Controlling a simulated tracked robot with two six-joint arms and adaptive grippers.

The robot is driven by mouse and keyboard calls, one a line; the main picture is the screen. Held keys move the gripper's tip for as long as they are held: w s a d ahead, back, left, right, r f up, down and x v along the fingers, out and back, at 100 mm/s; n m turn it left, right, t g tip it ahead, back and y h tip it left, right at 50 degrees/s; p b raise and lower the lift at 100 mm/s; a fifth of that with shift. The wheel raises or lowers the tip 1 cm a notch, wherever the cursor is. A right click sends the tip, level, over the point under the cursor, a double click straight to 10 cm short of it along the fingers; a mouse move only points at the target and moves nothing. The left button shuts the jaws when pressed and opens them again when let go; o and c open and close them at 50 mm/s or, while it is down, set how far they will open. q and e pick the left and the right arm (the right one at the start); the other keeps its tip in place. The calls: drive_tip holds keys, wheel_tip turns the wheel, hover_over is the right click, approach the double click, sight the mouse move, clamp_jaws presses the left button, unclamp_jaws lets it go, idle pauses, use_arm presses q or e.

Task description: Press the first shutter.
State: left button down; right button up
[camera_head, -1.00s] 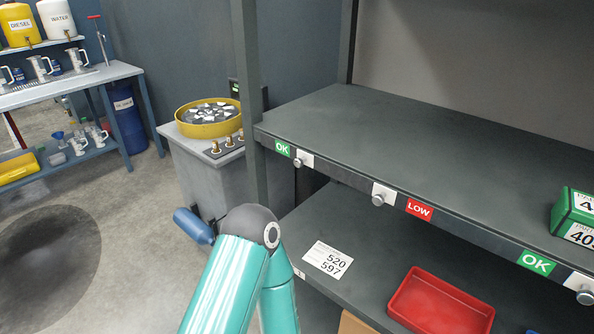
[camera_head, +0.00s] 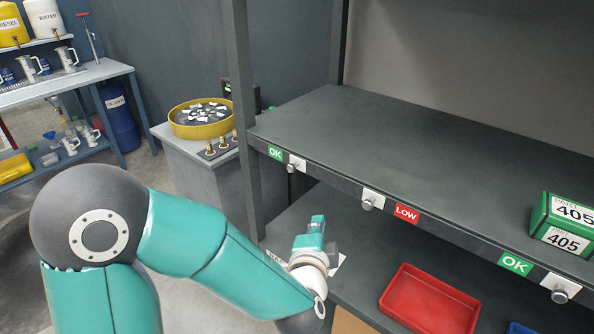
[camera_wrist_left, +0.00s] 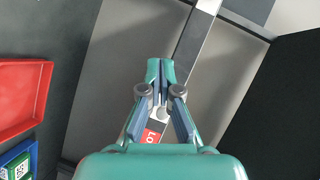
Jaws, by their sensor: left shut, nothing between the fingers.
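The first shutter knob (camera_head: 291,168) sits on a white plate on the upper shelf's front edge, beside a green OK label (camera_head: 275,153). A second knob (camera_head: 367,204) is to its right, beside a red LOW label (camera_head: 406,213). My left gripper (camera_head: 317,222) is shut and empty. In the head view it appears below the shelf edge, between these two knobs in the picture and apart from both. In the wrist view my shut fingers (camera_wrist_left: 160,72) point up the picture, with part of the LOW label (camera_wrist_left: 150,137) showing behind them. My right gripper is out of view.
A third knob (camera_head: 560,295) and OK label (camera_head: 515,264) are farther right. A green box (camera_head: 562,227) stands on the upper shelf; a red tray (camera_head: 430,304) lies on the lower shelf. A rack post (camera_head: 240,120) rises left of the first knob.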

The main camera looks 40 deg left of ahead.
use_arm(q)
drive_tip(key=r, duration=0.1)
drive_tip(key=s+a+r+y, duration=0.1)
drive_tip(key=r, duration=0.1)
drive_tip(key=a+r+y, duration=0.1)
drive_tip(key=r, duration=0.1)
drive_tip(key=shift+s+m, duration=0.35)
drive_tip(key=shift+m, duration=0.05)
drive_tip(key=p, duration=0.2)
approach(298, 166)
drive_tip(key=w+d, duration=0.1)
drive_tip(key=w, duration=0.2)
drive_tip(key=a, duration=0.1)
drive_tip(key=w+a, duration=0.1)
drive_tip(key=a, duration=0.1)
drive_tip(key=shift+f+p, duration=0.2)
drive_tip(key=shift+p, duration=0.2)
drive_tip(key=shift+a+f, duration=0.1)
drive_tip(key=shift+a, duration=0.1)
